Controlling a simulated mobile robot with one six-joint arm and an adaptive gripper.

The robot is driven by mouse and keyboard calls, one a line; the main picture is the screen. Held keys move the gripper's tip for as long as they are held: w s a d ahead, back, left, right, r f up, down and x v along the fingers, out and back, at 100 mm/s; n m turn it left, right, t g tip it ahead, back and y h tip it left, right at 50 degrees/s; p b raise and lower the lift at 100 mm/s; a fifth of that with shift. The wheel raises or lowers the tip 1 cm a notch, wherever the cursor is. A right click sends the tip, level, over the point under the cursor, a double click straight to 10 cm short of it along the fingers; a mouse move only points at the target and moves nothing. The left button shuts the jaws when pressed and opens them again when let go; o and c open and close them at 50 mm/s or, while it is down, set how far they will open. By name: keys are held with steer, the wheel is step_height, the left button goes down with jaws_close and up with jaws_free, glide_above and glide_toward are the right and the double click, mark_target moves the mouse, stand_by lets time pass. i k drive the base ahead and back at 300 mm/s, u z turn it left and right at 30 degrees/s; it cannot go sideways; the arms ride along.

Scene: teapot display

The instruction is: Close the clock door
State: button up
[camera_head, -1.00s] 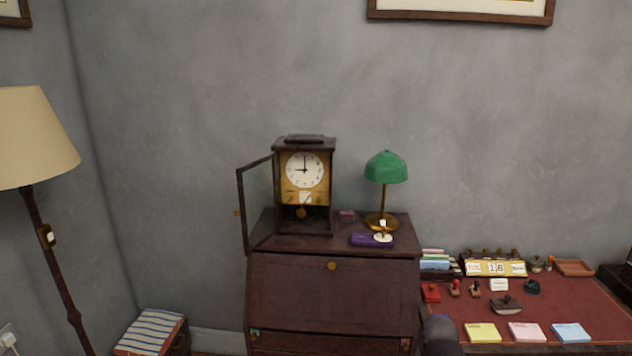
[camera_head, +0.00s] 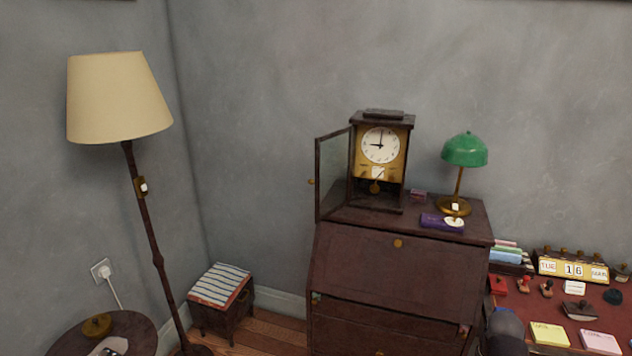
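The clock (camera_head: 379,160) is a dark wooden case with a white dial and a brass pendulum. It stands upright on top of the dark wooden bureau (camera_head: 365,270). Its glazed clock door (camera_head: 335,174) is swung wide open to the left, with a small brass knob on its outer edge. My gripper is not in view. A rounded dark grey shape at the bottom edge, right of the bureau, may be part of my arm; I cannot tell.
A green lamp (camera_head: 465,150) and a purple box (camera_head: 442,222) stand right of the clock. A floor lamp (camera_head: 119,98) stands left, by a striped stool (camera_head: 220,285) and a round side table (camera_head: 130,333). A red-topped desk (camera_head: 520,318) adjoins the bureau. Space left of the door is clear.

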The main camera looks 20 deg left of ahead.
mark_target(350, 129)
steer(key=u, duration=0.2)
steer(key=k, duration=0.7)
steer(key=u, duration=0.55)
steer(key=k, duration=0.6)
steer(key=u, duration=0.45)
steer(key=i, duration=2)
steer(key=z, duration=0.5)
